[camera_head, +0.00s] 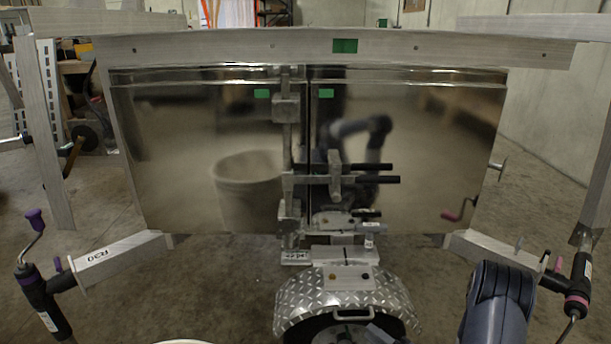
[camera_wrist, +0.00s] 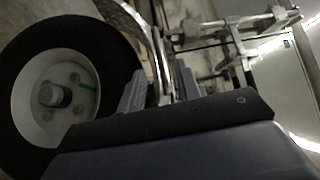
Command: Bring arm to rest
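My arm (camera_head: 498,300) rises at the lower right of the head view. My gripper (camera_wrist: 160,88) shows in the wrist view, with its two grey fingers apart and nothing clearly held between them. A tire with a white hub (camera_wrist: 60,95) fills the left of that view, close to the fingers. The edge of a metal fender (camera_wrist: 150,30) runs behind the gap between the fingers; I cannot tell whether they touch it. In the head view, the diamond-plate fender (camera_head: 300,298) sits over a wheel at the lower middle.
The aluminium trailer has shiny doors (camera_head: 195,135) with latch bars (camera_head: 345,180) at the middle. Side brackets (camera_head: 120,256) stick out toward me, with crank jacks (camera_head: 38,290) at both lower corners. Concrete floor shows below the doors.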

